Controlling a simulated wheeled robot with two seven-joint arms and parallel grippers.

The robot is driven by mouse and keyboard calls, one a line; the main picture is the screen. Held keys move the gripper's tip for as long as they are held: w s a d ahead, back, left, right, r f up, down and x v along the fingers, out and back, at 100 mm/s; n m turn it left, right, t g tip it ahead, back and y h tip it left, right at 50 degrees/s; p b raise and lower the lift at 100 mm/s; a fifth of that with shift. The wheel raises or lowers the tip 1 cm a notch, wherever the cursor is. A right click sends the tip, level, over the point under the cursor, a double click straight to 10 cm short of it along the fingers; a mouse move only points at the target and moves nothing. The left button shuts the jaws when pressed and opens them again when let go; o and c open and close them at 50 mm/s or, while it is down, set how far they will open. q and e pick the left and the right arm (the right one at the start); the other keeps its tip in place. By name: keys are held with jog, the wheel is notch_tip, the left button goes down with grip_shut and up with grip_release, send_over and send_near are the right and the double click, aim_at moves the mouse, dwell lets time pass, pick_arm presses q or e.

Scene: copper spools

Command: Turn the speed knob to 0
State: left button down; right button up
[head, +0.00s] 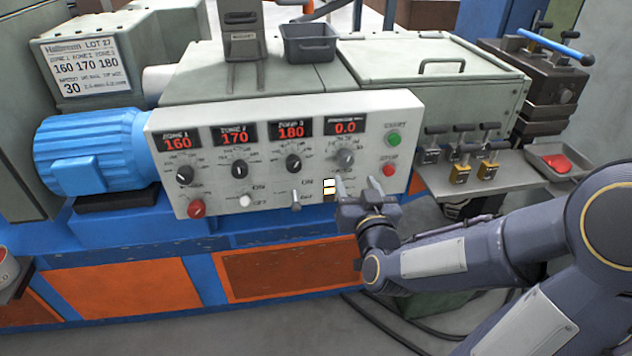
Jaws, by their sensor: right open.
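The control panel (267,181) has a row of knobs under red displays. The rightmost knob (345,158) is grey, larger than the others, and sits under a display (346,127) reading 0.0. I take it for the speed knob; its small lettering and pointer are too blurred to read. My right gripper (356,186) is open and empty, with its fingers pointing up at the panel. In the picture it is just below the grey knob, apart from it. My left gripper is not in view.
Three black knobs, including the leftmost (185,174), sit under displays reading 160, 170 and 180. A green button (393,139) and a red button (389,170) are right of the grey knob. A toggle (296,199) and a white-yellow switch (329,188) lie left of my gripper.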

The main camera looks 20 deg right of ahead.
aim_at(347, 162)
jog(key=x, duration=0.8)
jog(key=shift+a+r+b, duration=0.1)
jog(key=shift+b, duration=0.2)
jog(key=shift+c, duration=0.4)
jog(key=c, duration=0.9)
